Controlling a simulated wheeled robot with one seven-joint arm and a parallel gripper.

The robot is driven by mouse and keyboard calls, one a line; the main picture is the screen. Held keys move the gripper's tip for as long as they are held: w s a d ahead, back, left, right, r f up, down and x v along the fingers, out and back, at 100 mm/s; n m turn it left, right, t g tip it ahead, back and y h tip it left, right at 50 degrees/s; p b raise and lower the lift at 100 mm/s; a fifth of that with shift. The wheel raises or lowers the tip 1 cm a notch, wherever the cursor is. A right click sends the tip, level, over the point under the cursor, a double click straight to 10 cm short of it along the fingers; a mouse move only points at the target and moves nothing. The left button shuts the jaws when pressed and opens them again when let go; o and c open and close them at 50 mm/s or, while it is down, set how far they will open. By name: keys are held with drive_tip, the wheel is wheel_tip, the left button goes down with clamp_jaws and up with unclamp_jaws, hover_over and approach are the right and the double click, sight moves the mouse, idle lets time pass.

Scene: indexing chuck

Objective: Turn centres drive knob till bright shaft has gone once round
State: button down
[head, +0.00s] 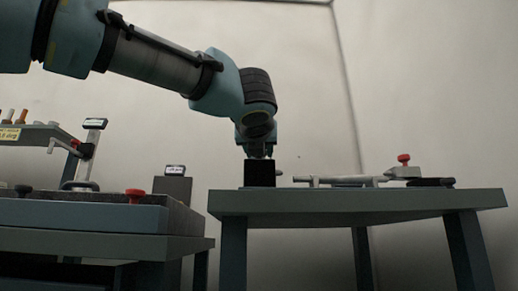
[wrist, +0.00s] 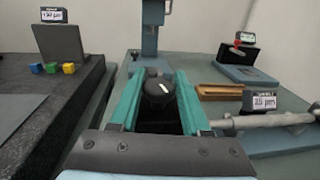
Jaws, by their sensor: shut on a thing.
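My gripper (wrist: 157,76) is shut on the dark round drive knob (wrist: 155,88), with one teal finger on each side of it. A white mark shows on the knob's top, to the right of its middle. In the head view my gripper (head: 258,152) points down onto a black block (head: 260,175) at the left end of the right-hand table; the knob itself is hidden there. The bright shaft (head: 338,180) lies level to the right of the block. It also shows in the wrist view (wrist: 275,120), right of my gripper.
A red-knobbed part (head: 403,160) stands at the shaft's right end. A labelled tag (wrist: 262,101) stands behind the shaft, with a brown strip (wrist: 220,90) nearby. Coloured cubes (wrist: 52,68) sit on the separate dark bench (head: 80,215) at left, across a gap.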

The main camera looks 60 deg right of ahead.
drive_tip(key=shift+s+n+t+y+p, duration=0.15)
drive_tip(key=shift+n+t+y+p, duration=0.15)
drive_tip(key=shift+n+t+p, duration=0.15)
drive_tip(key=n+t+y+p, duration=0.4)
drive_tip(key=t, duration=0.1)
drive_tip(key=shift+d+r+y, duration=0.1)
drive_tip(key=shift+d+y, duration=0.05)
drive_tip(key=shift+y, duration=0.15)
drive_tip(key=shift+n+t+y+p, duration=0.6)
drive_tip(key=shift+n+y+p, duration=0.25)
drive_tip(key=shift+y, duration=0.45)
drive_tip(key=shift+n+t+y+p, duration=0.6)
drive_tip(key=shift+n+y, duration=0.3)
drive_tip(key=shift+y, duration=0.4)
drive_tip(key=shift+c, duration=1.9)
unclamp_jaws()
drive_tip(key=shift+w, duration=0.2)
drive_tip(key=p+v, duration=0.2)
drive_tip(key=v, duration=0.9)
